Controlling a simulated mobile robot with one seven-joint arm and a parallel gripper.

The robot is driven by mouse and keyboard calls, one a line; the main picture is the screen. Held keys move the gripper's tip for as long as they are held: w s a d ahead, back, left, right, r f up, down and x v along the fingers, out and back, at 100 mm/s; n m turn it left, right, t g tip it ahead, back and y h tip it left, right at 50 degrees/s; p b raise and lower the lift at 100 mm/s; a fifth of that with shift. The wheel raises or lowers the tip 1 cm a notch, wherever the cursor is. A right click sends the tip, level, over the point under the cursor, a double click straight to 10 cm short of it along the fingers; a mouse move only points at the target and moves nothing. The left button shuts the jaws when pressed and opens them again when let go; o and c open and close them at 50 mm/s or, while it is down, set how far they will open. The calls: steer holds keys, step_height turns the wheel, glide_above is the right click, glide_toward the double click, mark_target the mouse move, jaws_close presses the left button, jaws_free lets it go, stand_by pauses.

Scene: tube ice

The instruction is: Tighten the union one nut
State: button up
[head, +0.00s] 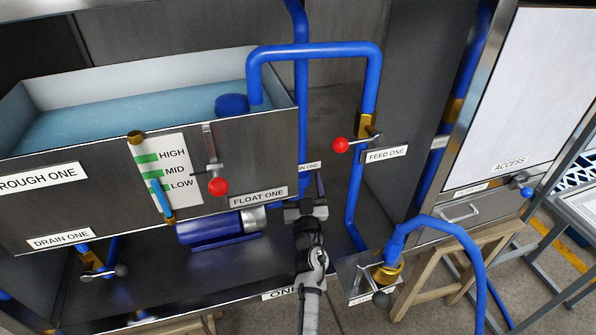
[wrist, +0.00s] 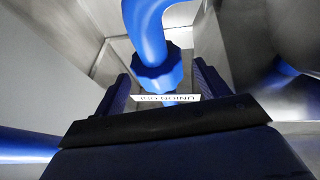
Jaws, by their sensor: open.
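The union one nut (wrist: 158,76) shows in the wrist view as a blue, faceted collar at the lower end of a curved blue pipe (wrist: 147,25). A white label (wrist: 166,98), upside down and partly covered, sits just below it. My gripper (wrist: 160,72) is open, with one dark finger on each side of the nut and a visible gap at each side. In the head view my gripper (head: 306,195) is in front of the blue pipe below the trough, by a label (head: 307,166) ending in "ON ONE". The nut cannot be made out there.
The water trough (head: 120,205) is left of my arm, with the float one lever's red knob (head: 218,187) and a blue cylinder (head: 210,230) beneath. A brass fitting with a blue hose (head: 440,225) stands lower right.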

steer(key=shift+w+r, duration=0.1)
steer(key=shift+w, duration=0.15)
steer(key=c, duration=0.9)
steer(key=shift+c, duration=0.2)
steer(key=shift+h+b, duration=0.4)
steer(key=shift+b, duration=0.45)
steer(key=m+h+b, duration=0.1)
steer(key=b, duration=0.1)
steer(key=shift+a+f+b, duration=0.15)
steer(key=shift+f+b, duration=0.05)
steer(key=shift+b, duration=0.1)
steer(key=shift+h+b, duration=0.5)
steer(key=shift+b, duration=0.2)
steer(key=m+h+b, duration=0.1)
steer(key=h+b, duration=0.1)
steer(key=b, duration=0.3)
steer(key=shift+w+a, duration=0.1)
steer(key=shift+r+m+h+b, duration=0.25)
steer(key=shift+m+h+b, duration=0.45)
steer(key=shift+b, duration=0.5)
